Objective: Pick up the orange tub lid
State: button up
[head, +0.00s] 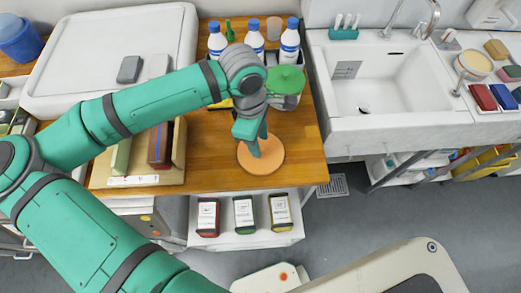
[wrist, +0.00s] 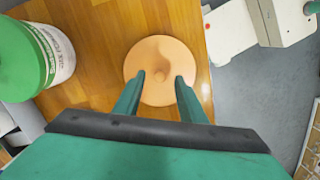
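The orange tub lid (head: 262,158) is a flat round disc lying on the wooden table near its front right edge. It also shows in the wrist view (wrist: 160,58), with a small raised knob at its centre. My gripper (head: 255,152) points down over the lid. In the wrist view my gripper (wrist: 160,78) is open, with its two fingers apart over the near part of the lid and nothing between them but the knob area beyond. I cannot tell whether the fingertips touch the lid.
A white tub with a green lid (wrist: 48,55) stands left of the orange lid in the wrist view. Blue-capped bottles (head: 290,42) stand behind. A wooden rack (head: 150,180) is at the left, a sink (head: 385,85) at the right. The wooden table (head: 220,178) is bare around the lid.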

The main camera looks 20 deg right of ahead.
notch_tip(320, 180, down, 2)
grip_shut()
dwell(0.5)
